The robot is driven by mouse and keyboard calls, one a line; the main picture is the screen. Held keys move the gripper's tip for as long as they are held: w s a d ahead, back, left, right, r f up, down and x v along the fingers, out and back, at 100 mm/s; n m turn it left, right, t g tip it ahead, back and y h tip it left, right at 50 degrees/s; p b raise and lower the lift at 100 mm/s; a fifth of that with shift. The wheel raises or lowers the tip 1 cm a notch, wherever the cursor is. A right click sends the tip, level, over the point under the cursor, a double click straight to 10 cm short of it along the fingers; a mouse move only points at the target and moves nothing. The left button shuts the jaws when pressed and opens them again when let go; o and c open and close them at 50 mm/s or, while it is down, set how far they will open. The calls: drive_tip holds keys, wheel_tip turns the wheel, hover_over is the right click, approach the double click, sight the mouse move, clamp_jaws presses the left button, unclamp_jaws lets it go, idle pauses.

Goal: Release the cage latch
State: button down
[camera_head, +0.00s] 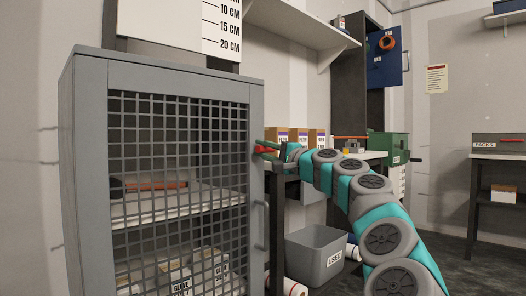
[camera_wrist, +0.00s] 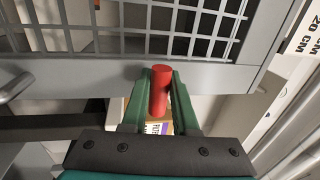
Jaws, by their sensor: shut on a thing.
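The grey cage (camera_head: 82,170) with a mesh door (camera_head: 180,200) stands at the left in the head view, and its door looks shut. A red latch handle (camera_head: 265,150) sticks out at the door's right edge. In the wrist view the red latch handle (camera_wrist: 159,85) stands between the two green fingers of my gripper (camera_wrist: 159,90). My gripper (camera_head: 274,151) is shut on the handle. The mesh door (camera_wrist: 185,20) fills the top of the wrist view. The latch's mount behind the handle is mostly hidden.
A grey door pull (camera_head: 260,226) sits lower on the cage's right side. A bench with boxes (camera_head: 299,137) and a green case (camera_head: 389,148) stands behind my arm. A grey bin (camera_head: 316,255) is on the floor beside white rolls (camera_head: 292,287).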

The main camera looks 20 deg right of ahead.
sight(266, 149)
drive_tip(key=c, duration=0.7)
unclamp_jaws()
drive_tip(key=shift+s, duration=0.1)
drive_tip(key=v, duration=0.6)
drive_tip(key=shift+s+d, duration=0.1)
drive_tip(key=shift+d, duration=0.05)
drive_tip(key=shift+s+d+f, duration=0.15)
drive_tip(key=shift+s+f, duration=0.1)
drive_tip(key=shift+s, duration=0.4)
